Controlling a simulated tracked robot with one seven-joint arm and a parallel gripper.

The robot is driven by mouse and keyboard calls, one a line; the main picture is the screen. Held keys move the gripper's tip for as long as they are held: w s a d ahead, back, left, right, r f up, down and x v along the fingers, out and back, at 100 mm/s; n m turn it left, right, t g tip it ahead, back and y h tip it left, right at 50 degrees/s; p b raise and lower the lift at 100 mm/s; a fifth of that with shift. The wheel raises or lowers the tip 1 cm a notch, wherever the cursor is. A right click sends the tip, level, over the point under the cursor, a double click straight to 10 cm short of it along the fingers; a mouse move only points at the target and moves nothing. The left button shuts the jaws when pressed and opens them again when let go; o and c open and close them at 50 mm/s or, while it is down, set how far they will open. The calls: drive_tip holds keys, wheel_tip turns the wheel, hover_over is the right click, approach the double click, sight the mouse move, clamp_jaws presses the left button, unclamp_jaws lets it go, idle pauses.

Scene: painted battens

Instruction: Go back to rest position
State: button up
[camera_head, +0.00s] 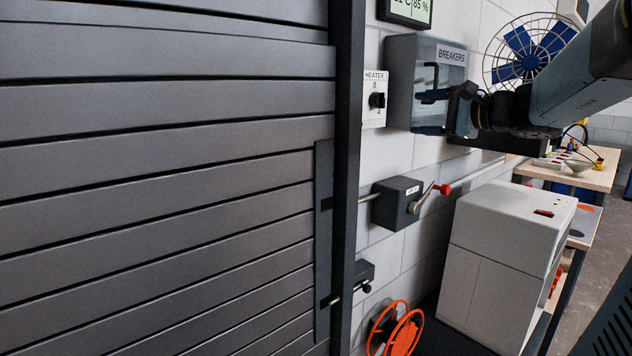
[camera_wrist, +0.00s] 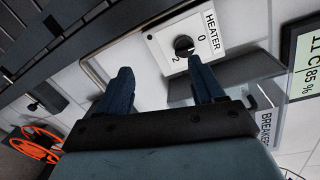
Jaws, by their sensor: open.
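My gripper (camera_head: 430,113) is raised in front of the grey breaker box (camera_head: 402,60) on the wall. In the wrist view its two dark blue fingers (camera_wrist: 161,72) stand apart with nothing between them. The white heater switch plate (camera_head: 374,112) with its black knob (camera_head: 377,100) is on the wall left of the breaker box. The heater plate (camera_wrist: 165,50) also shows beyond the fingertips in the wrist view, and the gripper appears apart from it. I cannot tell the knob's exact setting. My gripper hides part of the breaker box.
A slatted grey shutter (camera_head: 160,180) fills the left. A grey box with a red-knobbed crank (camera_head: 398,203), an orange reel (camera_head: 398,330) and a white cabinet (camera_head: 505,260) are below. A caged blue fan (camera_head: 525,50) is behind my arm, and a wooden bench (camera_head: 595,175) stands at right.

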drive_tip(key=s+a+f+n+g+h, duration=0.1)
drive_tip(key=s+a+f+n+g, duration=0.3)
drive_tip(key=s+a+f, duration=0.3)
drive_tip(key=s+d+f+n+g+h, duration=0.1)
drive_tip(key=s+f+n+h, duration=0.3)
drive_tip(key=s+f, duration=0.2)
drive_tip(key=s+d+f+n+g+h, duration=0.1)
drive_tip(key=s+f+n+h, duration=0.4)
drive_tip(key=s, duration=0.6)
drive_tip(key=shift+s+d+f+g+h, duration=0.15)
drive_tip(key=shift+f+g+h, duration=0.15)
drive_tip(key=shift+f+g, duration=0.35)
